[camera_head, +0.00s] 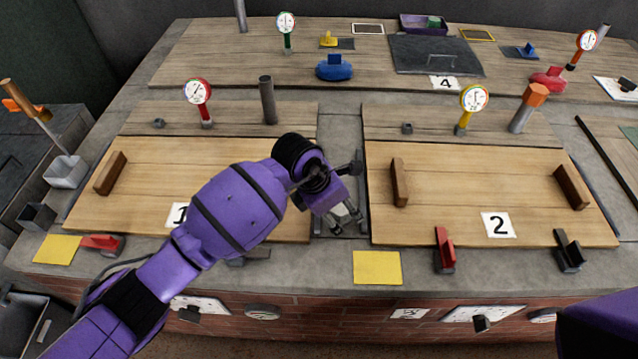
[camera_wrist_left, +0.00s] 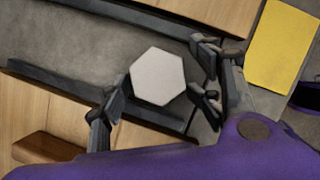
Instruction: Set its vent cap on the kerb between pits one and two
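In the left wrist view a pale grey hexagonal vent cap (camera_wrist_left: 157,77) sits between the fingers of my left gripper (camera_wrist_left: 160,80). The fingers appear closed around its edges. In the head view my left gripper (camera_head: 346,219) points down over the front part of the grey kerb (camera_head: 340,128) between pit one's wooden cover (camera_head: 230,165) and pit two's cover (camera_head: 480,190). The cap is hard to make out there. Pit one's vent pipe (camera_head: 268,100) is bare on top. An orange cap (camera_head: 535,94) sits on pit two's pipe. My right gripper is out of view.
Dark rails edge the kerb strip on both sides. A yellow square (camera_head: 377,267) lies in front of the kerb, with a red-handled lever (camera_head: 444,250) to its right. Gauges (camera_head: 198,92) (camera_head: 473,100) stand behind the covers. Wooden handles (camera_head: 399,182) stick up from the covers.

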